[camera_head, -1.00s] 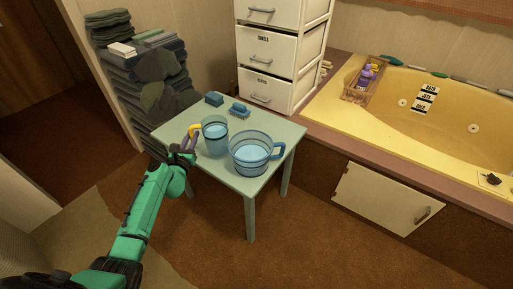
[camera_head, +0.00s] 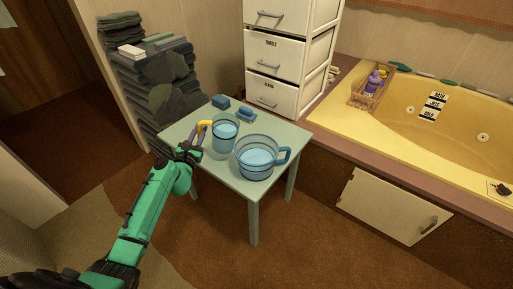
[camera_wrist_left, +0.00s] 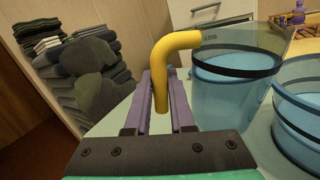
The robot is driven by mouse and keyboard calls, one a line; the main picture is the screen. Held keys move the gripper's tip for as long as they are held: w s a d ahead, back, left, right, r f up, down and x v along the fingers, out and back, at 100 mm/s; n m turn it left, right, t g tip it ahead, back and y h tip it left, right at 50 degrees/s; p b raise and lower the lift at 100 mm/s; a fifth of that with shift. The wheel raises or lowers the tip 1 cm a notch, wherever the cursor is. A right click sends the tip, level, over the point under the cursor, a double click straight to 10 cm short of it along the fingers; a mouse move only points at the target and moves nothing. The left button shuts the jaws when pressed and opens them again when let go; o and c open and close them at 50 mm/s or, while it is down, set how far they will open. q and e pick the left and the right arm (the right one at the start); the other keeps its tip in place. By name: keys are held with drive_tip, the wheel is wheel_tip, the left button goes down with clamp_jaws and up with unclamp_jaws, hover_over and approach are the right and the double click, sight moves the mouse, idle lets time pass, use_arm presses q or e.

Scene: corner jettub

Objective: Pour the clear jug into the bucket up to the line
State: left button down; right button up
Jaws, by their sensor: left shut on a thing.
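The clear jug (camera_head: 224,141) with a yellow handle (camera_head: 205,124) is upright at the middle of the small table (camera_head: 235,187) and holds bluish water. My left gripper (camera_head: 196,143) is at its left side. In the left wrist view the fingers (camera_wrist_left: 160,82) are shut on the yellow handle (camera_wrist_left: 180,45), with the jug (camera_wrist_left: 232,85) just to their right. I cannot tell whether the jug's base touches the table. The clear bucket (camera_head: 256,160), with dark bands and a blue handle, stands to the right and nearer, with some water in it. My right gripper is out of view.
Two blue blocks (camera_head: 245,115) lie at the table's back edge. A dark towel stack (camera_head: 155,80) stands behind left, white drawers (camera_head: 275,60) behind. The yellow tub (camera_head: 400,135) is at the right. The table's near left part is clear.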

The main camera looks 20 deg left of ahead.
use_arm(q)
wheel_tip(320, 180, up, 7)
drive_tip(key=d+m+t+p, duration=0.1)
drive_tip(key=d+m, duration=0.1)
drive_tip(key=m, duration=0.1)
drive_tip(key=shift+s+d+f, duration=0.15)
drive_tip(key=shift+s+d, duration=0.05)
drive_tip(key=shift+d, duration=0.1)
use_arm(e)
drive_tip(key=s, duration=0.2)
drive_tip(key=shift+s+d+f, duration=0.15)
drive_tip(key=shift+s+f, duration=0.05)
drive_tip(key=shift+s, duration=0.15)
use_arm(q)
drive_tip(key=shift+m, duration=0.3)
drive_tip(key=shift+s+d+r, duration=0.1)
drive_tip(key=shift+d+r, duration=0.15)
drive_tip(key=shift+r, duration=0.05)
drive_tip(key=shift+d+r+m+t+h, duration=0.4)
drive_tip(key=shift+d+r+m, duration=0.15)
drive_tip(key=shift+m, duration=0.15)
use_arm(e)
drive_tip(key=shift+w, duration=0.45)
use_arm(q)
drive_tip(key=shift+s+b, duration=0.1)
drive_tip(key=shift+b, duration=0.25)
